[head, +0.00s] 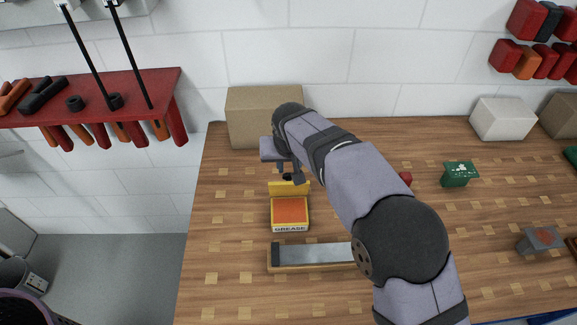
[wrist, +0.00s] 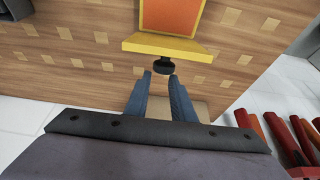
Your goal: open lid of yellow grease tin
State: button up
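The yellow grease tin (head: 290,228) stands on the wooden bench with its "GREASE" label facing front. Its orange contents (head: 289,209) show, and its yellow lid (head: 289,188) stands raised at the back edge. In the wrist view the lid (wrist: 170,47) appears as a yellow strip with a black knob (wrist: 165,67) on it.
A whetstone-like grey bar on a wooden base (head: 315,254) lies in front of the tin. A cardboard box (head: 245,115) stands behind against the wall. A green box (head: 459,174) and a grey block (head: 540,240) are to the right. Bench left of the tin is clear.

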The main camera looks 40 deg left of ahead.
aim_at(289, 180)
jog(key=o, duration=0.4)
jog(key=shift+s, duration=0.1)
jog(key=shift+c, duration=0.2)
jog(key=shift+s+d+r, duration=0.1)
jog(key=shift+b+v, duration=1.1)
jog(key=shift+v, duration=2.55)
jog(key=shift+r, duration=0.1)
